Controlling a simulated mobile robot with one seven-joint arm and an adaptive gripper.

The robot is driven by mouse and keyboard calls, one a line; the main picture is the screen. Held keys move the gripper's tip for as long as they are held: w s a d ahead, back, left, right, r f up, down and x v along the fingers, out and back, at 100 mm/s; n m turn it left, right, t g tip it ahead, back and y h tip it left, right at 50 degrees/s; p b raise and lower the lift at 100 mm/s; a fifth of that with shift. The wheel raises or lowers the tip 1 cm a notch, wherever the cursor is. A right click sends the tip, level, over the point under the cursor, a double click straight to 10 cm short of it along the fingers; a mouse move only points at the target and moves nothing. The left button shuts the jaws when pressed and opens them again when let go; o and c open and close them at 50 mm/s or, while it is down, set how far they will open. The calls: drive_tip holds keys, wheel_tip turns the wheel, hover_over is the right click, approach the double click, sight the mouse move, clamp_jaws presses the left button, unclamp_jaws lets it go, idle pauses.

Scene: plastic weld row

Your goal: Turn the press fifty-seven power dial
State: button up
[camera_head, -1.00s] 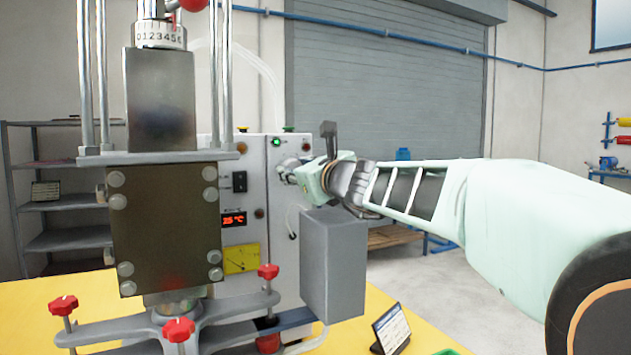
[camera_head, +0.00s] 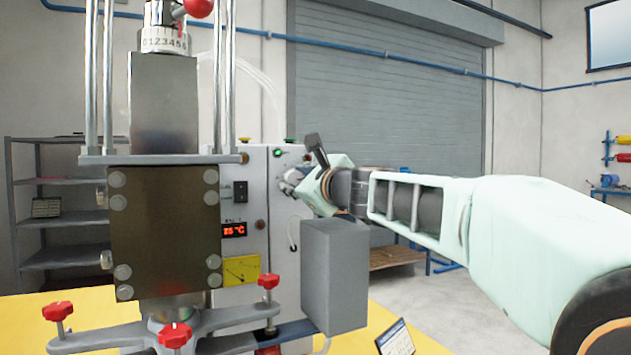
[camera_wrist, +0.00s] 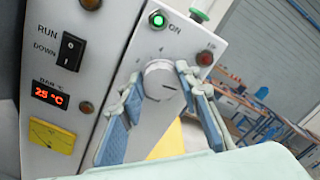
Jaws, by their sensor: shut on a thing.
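The power dial (camera_wrist: 158,79) is a round, light grey knob on the face of the press's white control box (camera_wrist: 110,42). A short dark mark shows on it, toward the right in the wrist view. My gripper (camera_wrist: 160,84) has one blue-padded finger on each side of the dial and is shut on it. In the head view my gripper (camera_head: 288,184) reaches the right part of the same control box (camera_head: 249,195), and the dial is mostly hidden there by the fingers.
A lit green lamp (camera_wrist: 157,19) sits above the dial, with a red lamp (camera_wrist: 205,58) to the right. A black rocker switch (camera_wrist: 71,51) and a red display (camera_wrist: 48,96) are on the left. A grey box (camera_head: 335,275) stands just below my wrist. The press column (camera_head: 165,230) is left.

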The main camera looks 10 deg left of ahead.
drive_tip(key=o, duration=1.1)
drive_tip(key=shift+r, duration=0.15)
drive_tip(key=shift+r, duration=4.85)
